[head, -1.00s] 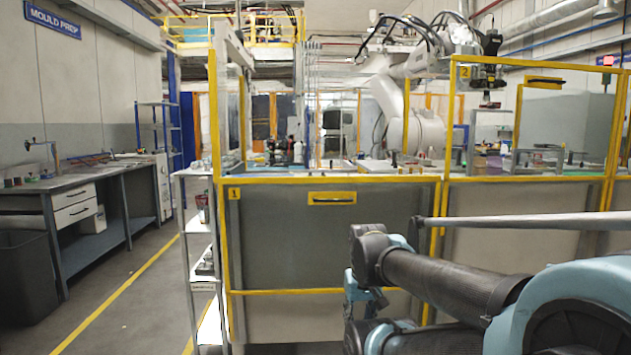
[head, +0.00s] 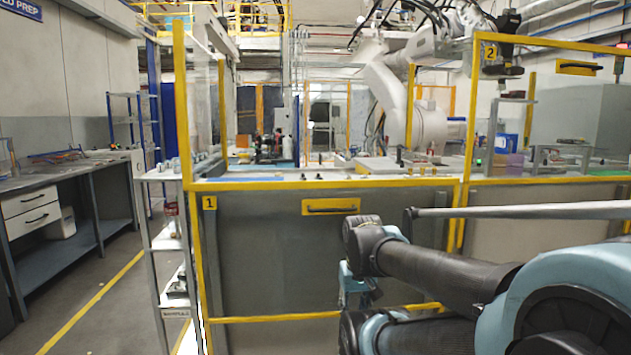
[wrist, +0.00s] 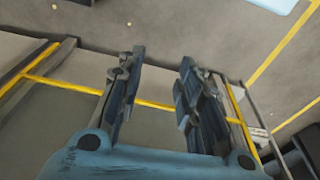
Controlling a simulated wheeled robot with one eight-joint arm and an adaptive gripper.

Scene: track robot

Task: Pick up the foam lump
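My gripper (wrist: 160,75) shows in the wrist view with its two dark fingers spread apart. Nothing is between them. Beyond them are the grey floor and yellow-edged panels. In the head view my arm reaches in from the lower right, and my gripper (head: 356,285) is partly hidden in front of the grey panel of the cell. I cannot make out a foam lump in either view.
A yellow-framed cell fence (head: 330,183) stands close ahead, with a worktop and a large white robot arm (head: 400,105) behind it. A narrow shelf rack (head: 165,245) stands at its left corner. A workbench (head: 70,175) is at the left. Floor with a yellow line (head: 95,300) lies between.

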